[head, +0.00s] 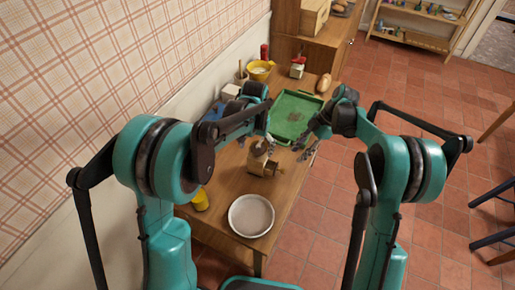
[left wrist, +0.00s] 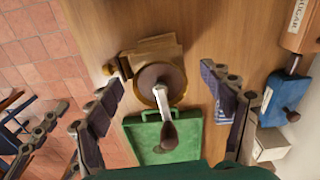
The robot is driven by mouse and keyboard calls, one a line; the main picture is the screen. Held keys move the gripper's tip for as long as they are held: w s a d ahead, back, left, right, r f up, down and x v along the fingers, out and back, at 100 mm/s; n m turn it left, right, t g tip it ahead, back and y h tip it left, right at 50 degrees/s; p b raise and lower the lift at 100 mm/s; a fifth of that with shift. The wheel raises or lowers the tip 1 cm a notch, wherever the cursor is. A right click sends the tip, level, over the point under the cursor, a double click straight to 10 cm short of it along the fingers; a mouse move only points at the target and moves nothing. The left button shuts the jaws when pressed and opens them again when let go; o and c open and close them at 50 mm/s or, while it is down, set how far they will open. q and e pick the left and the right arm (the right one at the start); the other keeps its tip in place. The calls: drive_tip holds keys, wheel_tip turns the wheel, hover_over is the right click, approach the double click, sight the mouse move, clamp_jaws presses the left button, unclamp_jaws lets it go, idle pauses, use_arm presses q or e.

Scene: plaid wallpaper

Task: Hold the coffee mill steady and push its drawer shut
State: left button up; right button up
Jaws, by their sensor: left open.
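The wooden coffee mill (head: 262,160) stands on the table, with its round top and crank handle also seen from above in the left wrist view (left wrist: 152,52). Its drawer (head: 281,171) appears to stick out on the right in the head view; its knobbed end (left wrist: 112,68) is on the left in the wrist view. My left gripper (head: 258,138) is open above the mill, its fingers spread to either side of the mill top and apart from it. My right gripper (head: 306,148) is right of the mill, not touching it; its finger gap is unclear.
A green tray (head: 284,131) lies behind the mill. A pale plate (head: 251,231) and a yellow cup (head: 200,203) stand nearer. Bare wood surrounds the mill's near side.

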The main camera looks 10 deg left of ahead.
sight(258, 161)
use_arm(q)
drive_tip(key=shift+w+d+f, duration=0.1)
drive_tip(key=shift+w+f, duration=0.05)
drive_tip(key=shift+f, duration=0.25)
drive_tip(key=shift+w+d+f, duration=0.1)
drive_tip(key=shift+w+f, duration=0.05)
drive_tip(key=shift+f, duration=0.25)
wheel_tip(258, 161, down, 8)
drive_tip(key=shift+r, duration=0.15)
drive_tip(key=c, duration=1.6)
